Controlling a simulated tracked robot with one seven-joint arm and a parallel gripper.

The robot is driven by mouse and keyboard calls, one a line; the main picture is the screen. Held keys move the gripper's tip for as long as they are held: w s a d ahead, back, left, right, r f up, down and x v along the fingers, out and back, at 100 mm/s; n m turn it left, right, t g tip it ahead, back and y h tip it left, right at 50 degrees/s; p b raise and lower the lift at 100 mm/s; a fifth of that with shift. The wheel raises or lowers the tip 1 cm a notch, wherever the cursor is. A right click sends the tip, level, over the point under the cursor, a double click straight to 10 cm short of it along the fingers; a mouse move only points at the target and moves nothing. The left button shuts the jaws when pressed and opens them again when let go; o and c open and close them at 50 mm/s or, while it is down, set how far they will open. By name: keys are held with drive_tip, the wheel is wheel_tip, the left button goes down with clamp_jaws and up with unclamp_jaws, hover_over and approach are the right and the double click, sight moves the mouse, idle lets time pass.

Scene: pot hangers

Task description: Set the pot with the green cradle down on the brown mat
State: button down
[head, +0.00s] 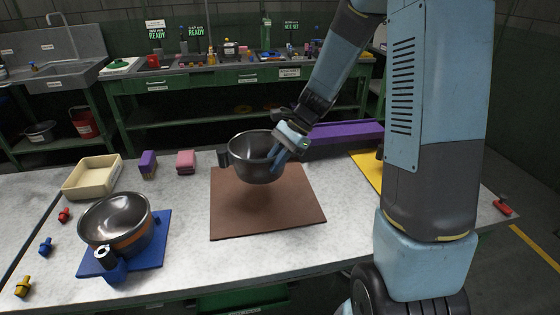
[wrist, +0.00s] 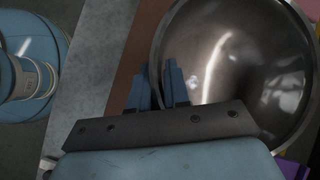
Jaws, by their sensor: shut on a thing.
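A steel pot (head: 248,170) hangs over the brown mat (head: 265,217) in the head view, roughly upright. A dark bracket or handle sits on its left side; I cannot make out a green cradle on it. A soft shadow lies on the mat under the pot, and the pot appears a little above it. My gripper (head: 283,158) is shut on the pot's right rim. In the wrist view the fingers (wrist: 162,76) straddle the rim of the pot (wrist: 240,50), and a strip of the brown mat (wrist: 138,45) shows beside it.
A second steel pot (head: 115,218) with an orange band stands on a blue mat (head: 155,250) at left. A cream tray (head: 92,177), purple sponge (head: 147,163) and pink block (head: 185,161) lie behind.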

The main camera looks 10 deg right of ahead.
drive_tip(key=shift+f, duration=3.8)
drive_tip(key=shift+f, duration=0.55)
drive_tip(key=c, duration=1)
unclamp_jaws()
drive_tip(key=d+r, duration=0.2)
drive_tip(key=r, duration=0.5)
drive_tip(key=w+d+r, duration=0.1)
drive_tip(key=d+r, duration=0.2)
drive_tip(key=r, duration=0.3)
drive_tip(key=w+d+r, duration=0.1)
drive_tip(key=d+r, duration=0.2)
drive_tip(key=r, duration=0.4)
drive_tip(key=shift+d+r, duration=0.15)
drive_tip(key=shift+r, duration=0.2)
drive_tip(key=shift+s, duration=0.1)
